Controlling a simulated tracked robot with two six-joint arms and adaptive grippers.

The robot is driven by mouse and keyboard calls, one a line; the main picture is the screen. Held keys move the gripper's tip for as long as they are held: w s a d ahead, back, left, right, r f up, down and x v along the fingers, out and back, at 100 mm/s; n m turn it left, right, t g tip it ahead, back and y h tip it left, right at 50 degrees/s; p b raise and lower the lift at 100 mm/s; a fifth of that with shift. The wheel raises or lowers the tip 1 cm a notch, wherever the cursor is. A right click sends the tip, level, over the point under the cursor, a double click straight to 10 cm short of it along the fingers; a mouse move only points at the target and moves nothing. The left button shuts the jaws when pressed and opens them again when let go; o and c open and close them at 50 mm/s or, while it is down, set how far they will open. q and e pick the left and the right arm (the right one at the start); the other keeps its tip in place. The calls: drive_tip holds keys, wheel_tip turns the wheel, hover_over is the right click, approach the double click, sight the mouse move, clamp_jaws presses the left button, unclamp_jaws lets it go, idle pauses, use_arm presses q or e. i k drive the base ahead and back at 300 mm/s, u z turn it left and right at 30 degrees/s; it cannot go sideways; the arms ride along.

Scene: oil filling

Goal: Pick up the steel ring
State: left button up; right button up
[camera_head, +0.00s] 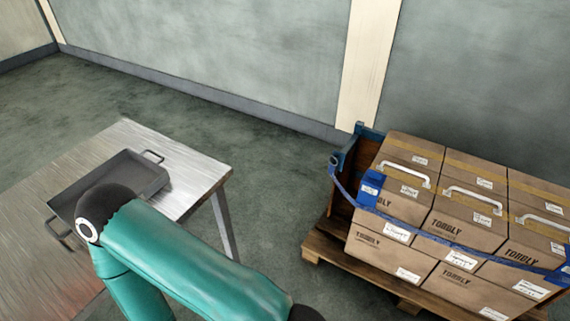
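I see no steel ring in this view. A metal table (185,165) stands at the lower left. A dark grey tray (128,172) with two handles lies on it, and my teal arm covers part of the tray. The inside of the tray that shows looks empty; the rest is hidden behind the arm. Neither of my grippers shows in the picture.
A wooden pallet (330,252) at the right bears stacked cardboard boxes (465,225) with white handles, held by a blue strap (440,240). Clear floor (270,190) lies between the table and the pallet. Grey walls (220,50) close off the back.

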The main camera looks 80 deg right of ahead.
sight(331, 169)
drive_tip(key=u, duration=0.5)
drive_tip(key=i, duration=0.4)
drive_tip(key=z, duration=2.2)
drive_tip(key=i, duration=0.15)
drive_tip(key=z, duration=1.5)
drive_tip(key=k, duration=0.45)
drive_tip(key=z, duration=0.35)
drive_tip(key=i, duration=1.45)
drive_tip(key=u, duration=0.3)
